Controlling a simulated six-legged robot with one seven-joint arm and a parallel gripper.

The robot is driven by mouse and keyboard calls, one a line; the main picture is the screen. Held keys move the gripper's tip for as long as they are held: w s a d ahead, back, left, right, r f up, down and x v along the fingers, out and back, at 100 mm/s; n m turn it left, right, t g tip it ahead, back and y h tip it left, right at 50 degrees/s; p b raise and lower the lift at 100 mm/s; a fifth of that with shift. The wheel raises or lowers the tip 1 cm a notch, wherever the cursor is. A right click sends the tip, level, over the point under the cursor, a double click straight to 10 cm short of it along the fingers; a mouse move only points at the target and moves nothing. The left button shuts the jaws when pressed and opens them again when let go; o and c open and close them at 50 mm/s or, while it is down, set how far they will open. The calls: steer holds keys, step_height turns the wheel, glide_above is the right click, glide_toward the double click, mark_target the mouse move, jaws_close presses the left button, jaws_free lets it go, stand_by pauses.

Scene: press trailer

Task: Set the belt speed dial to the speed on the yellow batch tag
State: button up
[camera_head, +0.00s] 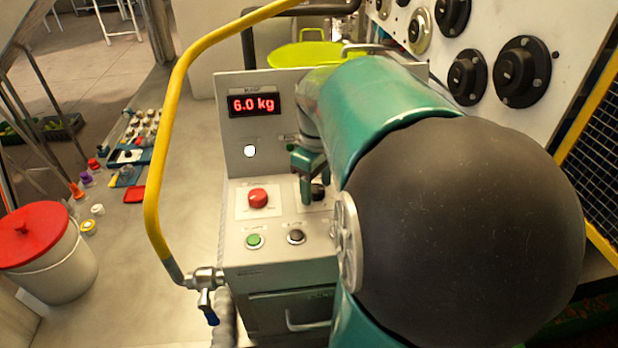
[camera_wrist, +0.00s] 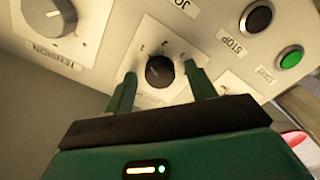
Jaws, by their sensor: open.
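The dial (camera_wrist: 159,71) is a small black round knob on a pale plate in the wrist view, with the marks 1, 2 and 3 around its upper side. Its pointer direction is too dark to read. My gripper (camera_wrist: 160,79) is open, one finger on each side of the dial; I cannot tell whether they touch it. In the head view my gripper (camera_head: 308,178) points down at the dial (camera_head: 318,192), which it partly hides. I cannot make out a yellow batch tag in either view.
Near the dial are a red mushroom button (camera_head: 258,198), a green button (camera_head: 254,240) and a black button (camera_head: 296,236). A display (camera_head: 252,104) reads 6.0 kg. A TENSION knob (camera_wrist: 48,17) is at upper left in the wrist view. A yellow rail (camera_head: 152,160) stands left of the panel.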

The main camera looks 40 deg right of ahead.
steer(key=c, duration=1)
